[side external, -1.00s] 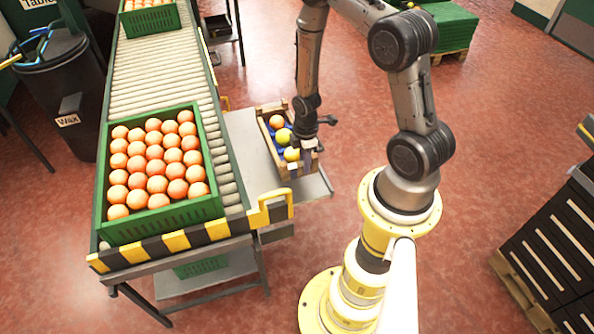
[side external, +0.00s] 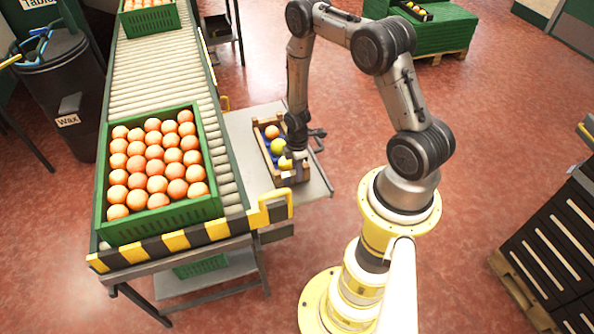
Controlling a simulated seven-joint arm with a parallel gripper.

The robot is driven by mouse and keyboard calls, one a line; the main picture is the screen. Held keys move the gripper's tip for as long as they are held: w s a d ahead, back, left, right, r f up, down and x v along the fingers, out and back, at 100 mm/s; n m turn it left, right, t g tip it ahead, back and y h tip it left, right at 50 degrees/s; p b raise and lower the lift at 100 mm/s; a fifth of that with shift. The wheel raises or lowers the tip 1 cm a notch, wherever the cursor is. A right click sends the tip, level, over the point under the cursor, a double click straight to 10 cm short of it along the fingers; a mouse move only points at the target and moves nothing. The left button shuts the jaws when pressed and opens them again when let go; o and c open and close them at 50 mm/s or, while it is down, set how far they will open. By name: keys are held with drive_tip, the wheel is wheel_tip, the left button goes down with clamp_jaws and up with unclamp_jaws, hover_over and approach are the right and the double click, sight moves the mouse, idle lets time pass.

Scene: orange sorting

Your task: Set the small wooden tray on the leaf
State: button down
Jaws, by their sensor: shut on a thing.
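The small wooden tray (side external: 269,168) has light wooden walls and a blue lining. It holds an orange fruit (side external: 271,131), a yellow-green one (side external: 278,146) and a yellow-orange one (side external: 285,163) in a row. The leaf (side external: 239,125) is a grey flat shelf beside the conveyor. The tray is level over the leaf, low at its surface; I cannot tell whether it touches.
The roller conveyor (side external: 160,75) runs along the leaf's left side, carrying a green crate (side external: 210,206) full of oranges. A yellow bracket (side external: 270,208) stands near the leaf's front corner. Bare leaf shows left of the tray. Another tray sits on a green stack (side external: 440,35) behind.

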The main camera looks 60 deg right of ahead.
drive_tip(key=c, duration=0.7)
unclamp_jaws()
drive_tip(key=shift+f, duration=0.1)
drive_tip(key=shift+o, duration=0.2)
